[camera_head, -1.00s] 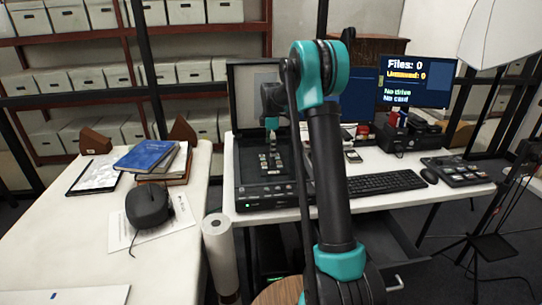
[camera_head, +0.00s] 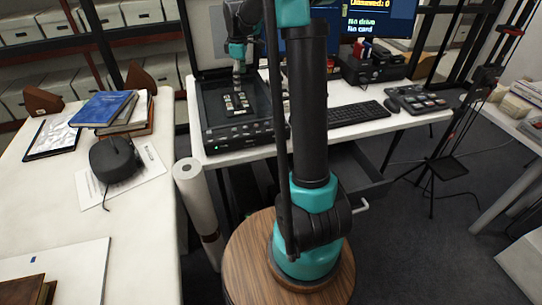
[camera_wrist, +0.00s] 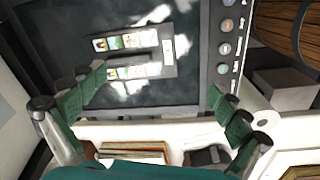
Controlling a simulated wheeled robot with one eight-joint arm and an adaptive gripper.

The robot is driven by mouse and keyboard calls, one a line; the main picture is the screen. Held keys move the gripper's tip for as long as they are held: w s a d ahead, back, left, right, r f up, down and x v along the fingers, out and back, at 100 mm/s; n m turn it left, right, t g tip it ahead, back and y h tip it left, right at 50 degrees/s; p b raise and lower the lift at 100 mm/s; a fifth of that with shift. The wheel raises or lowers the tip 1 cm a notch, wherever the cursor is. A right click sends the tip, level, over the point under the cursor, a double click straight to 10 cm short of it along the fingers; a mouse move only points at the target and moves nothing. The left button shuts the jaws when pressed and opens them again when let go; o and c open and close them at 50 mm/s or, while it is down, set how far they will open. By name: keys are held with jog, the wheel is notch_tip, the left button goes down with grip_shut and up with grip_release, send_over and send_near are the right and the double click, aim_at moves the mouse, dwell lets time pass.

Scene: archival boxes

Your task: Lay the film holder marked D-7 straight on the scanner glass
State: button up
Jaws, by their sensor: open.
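A grey film holder (camera_wrist: 140,55) with two strips of small pictures lies on the dark scanner glass (camera_wrist: 110,18). Its white label (camera_wrist: 168,48) is too small to read, so I cannot confirm the marking. In the wrist view the holder is slightly turned against the scanner's button edge. The holder (camera_head: 237,104) also shows on the scanner (camera_head: 238,138) in the head view. My gripper (camera_wrist: 158,90) is open and empty, with its green fingers spread wide. In the head view my gripper (camera_head: 239,66) hangs above the glass, apart from the holder.
The raised scanner lid (camera_head: 213,40) stands behind the glass. A keyboard (camera_head: 346,114) lies to the right. A paper roll (camera_head: 195,200) stands between the tables.

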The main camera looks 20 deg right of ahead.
jog(key=s+d+f+m+t, duration=0.1)
jog(key=s+f+m, duration=0.3)
jog(key=s, duration=0.7)
jog(key=s+f+m+t, duration=0.1)
jog(key=s+f+m, duration=0.3)
jog(key=s, duration=0.7)
jog(key=s+d+f+m+t, duration=0.1)
jog(key=s+f+m, duration=0.4)
jog(key=s, duration=0.6)
jog(key=shift+s+d+m, duration=0.3)
jog(key=shift+d+m, duration=0.05)
jog(key=shift+m, duration=0.15)
jog(key=shift+d, duration=0.15)
